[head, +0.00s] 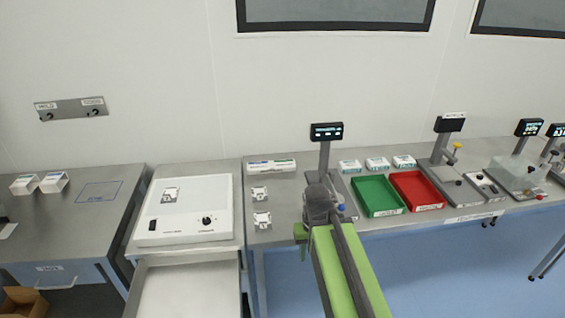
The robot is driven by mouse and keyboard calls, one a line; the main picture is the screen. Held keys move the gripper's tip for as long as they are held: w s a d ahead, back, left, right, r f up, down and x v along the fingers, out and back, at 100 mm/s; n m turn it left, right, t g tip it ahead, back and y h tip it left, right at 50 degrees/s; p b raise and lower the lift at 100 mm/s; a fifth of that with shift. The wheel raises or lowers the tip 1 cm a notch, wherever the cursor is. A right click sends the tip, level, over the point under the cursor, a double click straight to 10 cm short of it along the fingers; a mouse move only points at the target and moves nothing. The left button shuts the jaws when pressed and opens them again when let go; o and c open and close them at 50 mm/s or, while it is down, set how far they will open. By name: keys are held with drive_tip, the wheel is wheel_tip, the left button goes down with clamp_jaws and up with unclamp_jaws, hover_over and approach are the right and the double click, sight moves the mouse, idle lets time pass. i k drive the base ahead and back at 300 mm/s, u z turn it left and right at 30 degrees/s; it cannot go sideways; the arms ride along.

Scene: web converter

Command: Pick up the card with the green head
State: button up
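Two small pale cards or card-like pieces lie on the steel bench left of my arm: the far card (260,193) and the near card (262,219). A similar grey-white piece (169,195) lies on the white light-box-like unit (211,190). All are too small for me to tell a green head on any of them. My gripper (318,203) is at the end of my green arm, over the bench to the right of the two pieces. Its fingers are not clear, so its opening cannot be told.
A green tray (377,213) and a red tray (418,208) stand right of my arm, with small white boxes (377,163) behind. A display stand (325,150) rises behind my gripper. An open drawer (190,290) juts out front left. More fixtures stand at right.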

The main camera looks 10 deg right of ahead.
sight(288, 164)
drive_tip(key=u, duration=0.7)
drive_tip(key=k, duration=0.15)
drive_tip(key=u, duration=3.35)
drive_tip(key=k, duration=2.7)
drive_tip(key=z, duration=1.55)
drive_tip(key=i, duration=1.65)
drive_tip(key=z, duration=0.05)
